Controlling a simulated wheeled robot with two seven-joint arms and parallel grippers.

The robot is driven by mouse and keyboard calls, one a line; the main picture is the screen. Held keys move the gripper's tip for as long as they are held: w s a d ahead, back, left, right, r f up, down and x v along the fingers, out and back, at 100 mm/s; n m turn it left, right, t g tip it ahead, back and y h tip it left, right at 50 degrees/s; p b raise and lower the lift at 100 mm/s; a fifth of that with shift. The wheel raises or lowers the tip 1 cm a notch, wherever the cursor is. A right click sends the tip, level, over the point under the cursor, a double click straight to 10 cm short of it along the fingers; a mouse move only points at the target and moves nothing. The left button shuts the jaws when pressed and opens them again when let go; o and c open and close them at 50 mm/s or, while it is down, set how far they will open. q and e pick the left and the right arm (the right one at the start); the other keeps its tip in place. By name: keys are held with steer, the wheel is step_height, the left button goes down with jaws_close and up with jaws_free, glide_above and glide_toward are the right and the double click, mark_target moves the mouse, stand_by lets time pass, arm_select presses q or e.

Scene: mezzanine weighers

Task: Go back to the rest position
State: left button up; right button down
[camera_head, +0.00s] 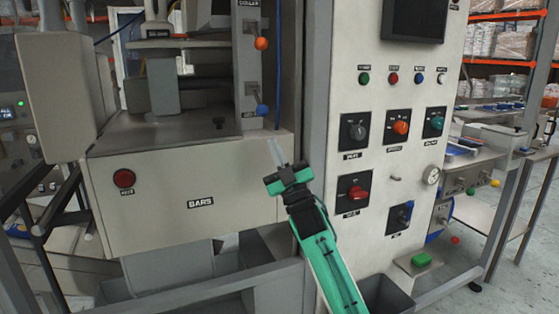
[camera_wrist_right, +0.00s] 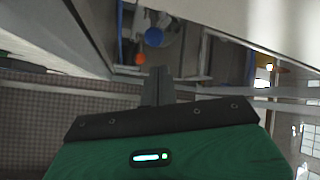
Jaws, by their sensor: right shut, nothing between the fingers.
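My right gripper (camera_head: 277,153) is in front of the machine, near the right end of the cream panel marked BARS (camera_head: 200,225). Its green arm comes up from the bottom of the head view. In the right wrist view the gripper's dark fingers (camera_wrist_right: 158,86) are together, with nothing between them. I cannot tell from the head view whether the fingertips touch the machine. My left gripper is not in view.
A control panel (camera_head: 379,180) with knobs, switches and a gauge stands right of my gripper. Levers with an orange knob (camera_head: 261,44) and a blue knob (camera_head: 262,109) are above it. A red button (camera_head: 123,178) is at left. Grey frame rails (camera_head: 230,279) run below.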

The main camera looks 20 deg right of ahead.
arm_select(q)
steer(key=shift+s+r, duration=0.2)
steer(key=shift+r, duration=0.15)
